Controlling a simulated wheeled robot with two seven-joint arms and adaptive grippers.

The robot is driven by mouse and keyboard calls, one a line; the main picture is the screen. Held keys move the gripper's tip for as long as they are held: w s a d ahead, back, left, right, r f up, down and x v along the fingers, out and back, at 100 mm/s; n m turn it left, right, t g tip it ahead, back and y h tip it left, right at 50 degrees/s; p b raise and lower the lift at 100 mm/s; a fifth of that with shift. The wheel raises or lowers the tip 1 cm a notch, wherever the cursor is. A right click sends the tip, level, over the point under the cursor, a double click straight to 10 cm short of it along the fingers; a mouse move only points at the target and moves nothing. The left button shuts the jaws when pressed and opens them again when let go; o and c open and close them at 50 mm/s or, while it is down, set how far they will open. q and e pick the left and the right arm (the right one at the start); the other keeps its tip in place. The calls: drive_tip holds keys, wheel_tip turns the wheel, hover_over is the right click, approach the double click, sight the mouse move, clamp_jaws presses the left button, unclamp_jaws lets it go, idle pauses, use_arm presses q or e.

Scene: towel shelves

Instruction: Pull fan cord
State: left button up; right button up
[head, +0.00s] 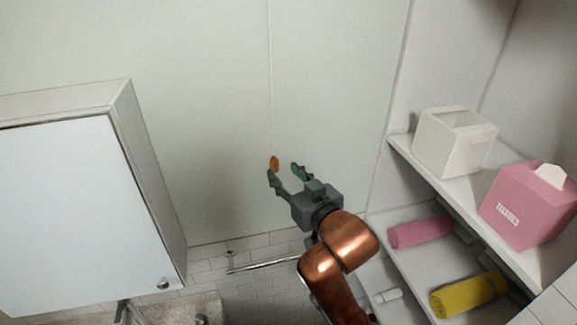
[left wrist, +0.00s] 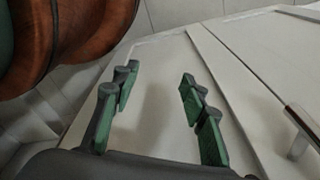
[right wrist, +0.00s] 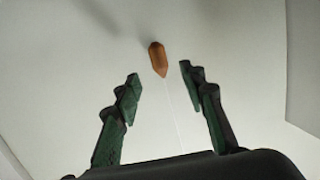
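The fan cord (head: 269,90) is a thin pale line hanging down in front of the wall in the head view, with an orange-brown pull knob (head: 274,163) at its lower end. My right gripper (head: 282,169) is open, with its fingertips close to the knob. In the right wrist view the knob (right wrist: 157,58) sits just beyond the fingertips, between the two fingers but nearer the left one, and the thin cord (right wrist: 174,105) shows between the fingers. My left gripper (left wrist: 158,85) is open and empty in the left wrist view, and it is not seen in the head view.
A white wall cabinet (head: 75,215) stands at the left. Shelves (head: 409,147) at the right hold a white box (head: 447,148), a pink tissue box (head: 525,208), a pink rolled towel (head: 420,231) and a yellow rolled towel (head: 468,295). A metal rail (head: 262,266) is low on the tiled wall.

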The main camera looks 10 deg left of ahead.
sight(276, 164)
drive_tip(key=p+x, duration=0.1)
drive_tip(key=x, duration=0.2)
drive_tip(key=shift+w+a, duration=0.15)
drive_tip(key=shift+w, duration=0.05)
drive_tip(key=x, duration=0.3)
drive_tip(key=shift+w+p, duration=0.1)
drive_tip(key=shift+p, duration=0.3)
drive_tip(key=shift+w+a+f, duration=0.1)
drive_tip(key=shift+w+a, duration=0.1)
drive_tip(key=shift+w, duration=0.15)
drive_tip(key=c, duration=0.5)
clamp_jaws()
use_arm(q)
drive_tip(key=shift+s+r, duration=0.9)
drive_tip(key=shift+s, duration=0.15)
drive_tip(key=shift+w+f, duration=0.2)
use_arm(e)
drive_tip(key=shift+f, duration=0.55)
drive_tip(key=shift+o, duration=2.4)
unclamp_jaws()
